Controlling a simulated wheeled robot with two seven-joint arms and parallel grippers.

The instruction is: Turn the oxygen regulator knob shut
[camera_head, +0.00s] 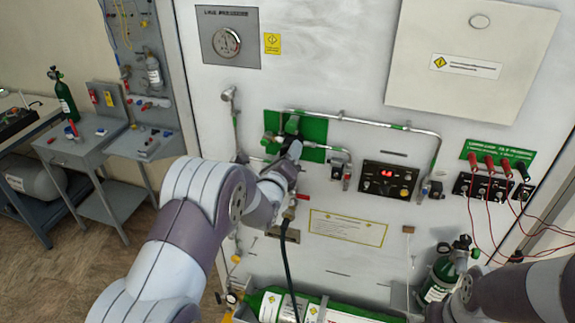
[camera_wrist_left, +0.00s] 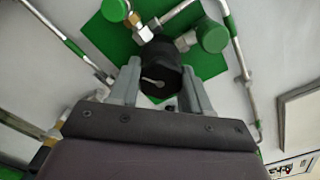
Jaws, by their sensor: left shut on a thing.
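The oxygen regulator knob is a black knob (camera_wrist_left: 158,72) in front of a green plate (camera_wrist_left: 110,38) on the white panel. In the left wrist view it sits between the two fingers of my left gripper (camera_wrist_left: 160,90), which is shut on it. In the head view my left gripper (camera_head: 292,150) reaches the green plate (camera_head: 312,132), and the hand and wrist hide part of the knob. My right arm shows at the lower right of the head view; its gripper is not clearly seen.
Two green round caps (camera_wrist_left: 212,36) and brass fittings (camera_wrist_left: 143,32) lie close above the knob. Metal pipes (camera_head: 385,124) run across the panel. A green cylinder (camera_head: 330,312) lies below.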

